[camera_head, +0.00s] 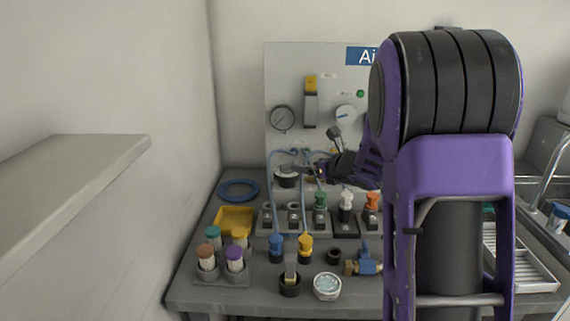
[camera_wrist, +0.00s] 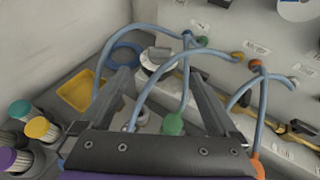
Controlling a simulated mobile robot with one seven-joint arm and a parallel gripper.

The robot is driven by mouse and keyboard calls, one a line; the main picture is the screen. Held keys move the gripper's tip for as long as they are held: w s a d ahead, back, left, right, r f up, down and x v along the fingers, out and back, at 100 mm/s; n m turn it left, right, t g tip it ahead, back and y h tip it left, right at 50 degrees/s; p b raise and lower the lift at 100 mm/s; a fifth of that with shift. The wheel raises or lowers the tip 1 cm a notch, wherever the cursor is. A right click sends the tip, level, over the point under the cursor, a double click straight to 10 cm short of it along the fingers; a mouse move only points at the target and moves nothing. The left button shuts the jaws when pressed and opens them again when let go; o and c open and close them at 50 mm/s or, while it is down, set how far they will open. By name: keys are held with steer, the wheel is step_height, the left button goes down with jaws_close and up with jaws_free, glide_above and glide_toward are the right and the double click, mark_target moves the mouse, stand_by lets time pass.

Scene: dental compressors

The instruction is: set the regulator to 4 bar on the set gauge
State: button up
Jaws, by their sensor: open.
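A round knob with a dark top and pale body, apparently the regulator (camera_head: 287,177), stands at the panel's lower left. My gripper (camera_head: 308,171) is open just right of it in the head view. In the wrist view the regulator (camera_wrist: 157,58) shows between the two spread fingers of my gripper (camera_wrist: 156,75), beyond their tips; contact cannot be told. A dark-rimmed round gauge (camera_head: 282,118) is on the panel's left; its reading is too small to tell. A white round dial (camera_head: 346,115) sits further right. Which one is the set gauge is not legible.
Blue hoses (camera_wrist: 145,98) loop closely around my fingers. Several coloured fittings (camera_head: 320,201) stand in a row in front of the panel. A yellow tray (camera_head: 233,220), a blue hose coil (camera_head: 238,190) and capped jars (camera_head: 207,257) are at the left. My arm hides the panel's right side.

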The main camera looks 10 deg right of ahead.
mark_target(288, 162)
steer(key=x, duration=1.5)
steer(key=shift+w+f, duration=0.1)
steer(key=shift+w, duration=0.2)
steer(key=c, duration=1.4)
